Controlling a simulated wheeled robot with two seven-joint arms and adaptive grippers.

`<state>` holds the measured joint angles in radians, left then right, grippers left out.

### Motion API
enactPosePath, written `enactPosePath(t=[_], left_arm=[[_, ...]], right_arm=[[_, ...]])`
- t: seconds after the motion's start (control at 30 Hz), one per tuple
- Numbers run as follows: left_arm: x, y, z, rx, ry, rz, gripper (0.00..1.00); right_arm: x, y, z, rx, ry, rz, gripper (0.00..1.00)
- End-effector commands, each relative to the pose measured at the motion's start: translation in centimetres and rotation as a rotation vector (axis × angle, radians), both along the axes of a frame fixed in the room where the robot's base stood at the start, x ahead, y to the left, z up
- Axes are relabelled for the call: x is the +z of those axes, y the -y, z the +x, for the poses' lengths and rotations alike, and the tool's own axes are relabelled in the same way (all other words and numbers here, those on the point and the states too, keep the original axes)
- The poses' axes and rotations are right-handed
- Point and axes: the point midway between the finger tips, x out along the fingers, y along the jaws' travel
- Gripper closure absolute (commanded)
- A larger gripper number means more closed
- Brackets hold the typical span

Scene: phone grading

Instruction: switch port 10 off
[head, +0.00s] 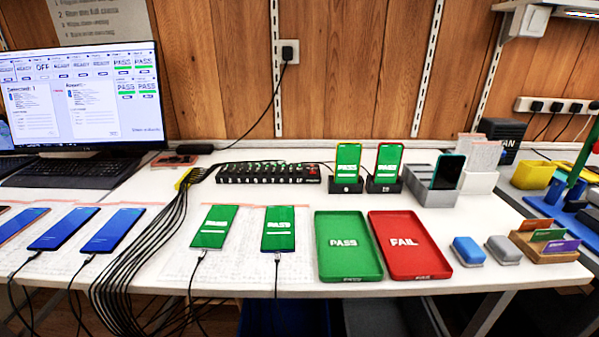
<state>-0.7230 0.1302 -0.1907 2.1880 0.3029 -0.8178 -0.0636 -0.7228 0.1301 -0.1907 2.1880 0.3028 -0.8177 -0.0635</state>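A black multi-port hub (268,173) lies at the back middle of the white table. A row of small switches or ports runs along it, with pale numbers on its front edge. The last number at the right end seems to be 10, but it is too small to read surely. A small red part (312,169) shows at the hub's right end, with small green lights along the hub. The position of each switch cannot be told. The monitor (80,97) at the left shows tiles reading READY, OFF and PASS. Neither of my grippers is in view.
A bundle of black cables (160,235) drops from the hub's left. Phones with green screens (215,226) lie in front; two more stand upright in docks (347,165) right of the hub. A green PASS tray (348,275) and red FAIL tray (418,272) lie at the front.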

Motion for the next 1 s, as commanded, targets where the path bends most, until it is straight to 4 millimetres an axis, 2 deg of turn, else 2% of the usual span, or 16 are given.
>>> enactPosePath(t=[0.43, 0.77, 1.0], left_arm=[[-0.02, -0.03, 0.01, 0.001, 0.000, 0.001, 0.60], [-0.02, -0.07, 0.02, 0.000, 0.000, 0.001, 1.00], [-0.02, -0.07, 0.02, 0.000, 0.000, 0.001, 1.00]], right_arm=[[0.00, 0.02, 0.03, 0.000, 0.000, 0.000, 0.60], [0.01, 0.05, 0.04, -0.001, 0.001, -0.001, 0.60], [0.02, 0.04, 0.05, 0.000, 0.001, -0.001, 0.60]])
